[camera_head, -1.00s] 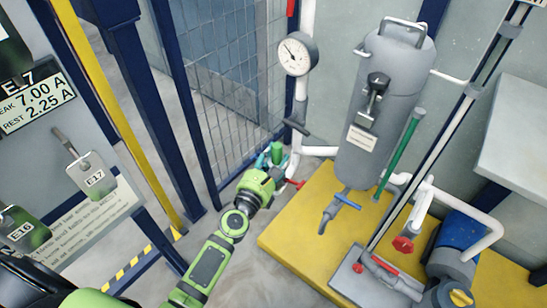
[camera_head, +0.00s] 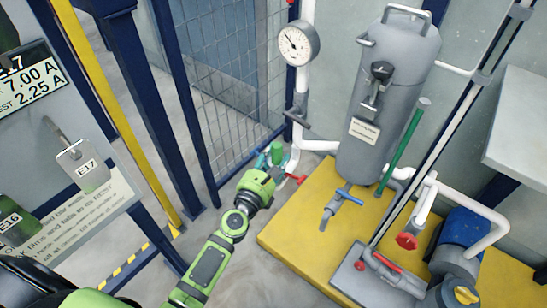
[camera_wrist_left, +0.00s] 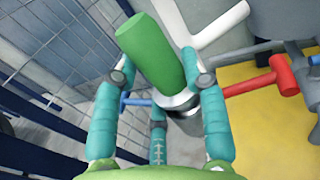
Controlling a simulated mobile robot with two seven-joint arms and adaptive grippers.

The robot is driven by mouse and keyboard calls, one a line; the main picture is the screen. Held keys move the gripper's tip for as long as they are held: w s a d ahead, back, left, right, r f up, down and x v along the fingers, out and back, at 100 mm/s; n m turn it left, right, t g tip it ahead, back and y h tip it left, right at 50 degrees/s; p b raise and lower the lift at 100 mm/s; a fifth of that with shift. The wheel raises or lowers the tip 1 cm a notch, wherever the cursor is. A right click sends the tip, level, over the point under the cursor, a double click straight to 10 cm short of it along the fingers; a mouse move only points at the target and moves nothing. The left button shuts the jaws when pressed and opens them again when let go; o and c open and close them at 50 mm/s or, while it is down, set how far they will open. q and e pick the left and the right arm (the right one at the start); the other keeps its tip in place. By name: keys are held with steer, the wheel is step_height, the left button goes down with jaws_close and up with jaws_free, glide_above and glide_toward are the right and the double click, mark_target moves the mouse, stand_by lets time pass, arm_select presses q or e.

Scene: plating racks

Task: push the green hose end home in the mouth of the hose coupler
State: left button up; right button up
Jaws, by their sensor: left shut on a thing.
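The green hose end (camera_wrist_left: 152,52) is a thick green cylinder, tilted in the left wrist view. It also shows small in the head view (camera_head: 277,153). My left gripper (camera_wrist_left: 158,75) has its teal fingers on both sides of it and is shut on it; the gripper also shows in the head view (camera_head: 270,162). The hose end's lower end meets the silver collar of the hose coupler (camera_wrist_left: 180,104). The coupler's mouth is hidden behind the green cylinder, so I cannot tell how deep the hose end sits. My right gripper is not in view.
A red valve handle (camera_wrist_left: 265,82) and white pipe (camera_wrist_left: 215,24) are close to the right finger. A mesh fence (camera_head: 232,95) stands behind and left. A grey tank (camera_head: 385,100) and blue pump (camera_head: 456,238) stand on the yellow base (camera_head: 290,238).

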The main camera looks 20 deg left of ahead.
arm_select(q)
steer(key=shift+f+b, duration=0.3)
steer(key=shift+f, duration=0.05)
steer(key=o, duration=1.4)
steer(key=shift+s, duration=0.1)
steer(key=shift+f, duration=0.25)
steer(key=shift+s+f, duration=0.1)
steer(key=shift+s, duration=0.4)
steer(key=s+r, duration=0.1)
steer(key=s, duration=0.5)
steer(key=shift+s+a, duration=0.35)
steer(key=shift+s, duration=0.05)
steer(key=shift+d+r, duration=0.1)
steer(key=shift+r, duration=0.05)
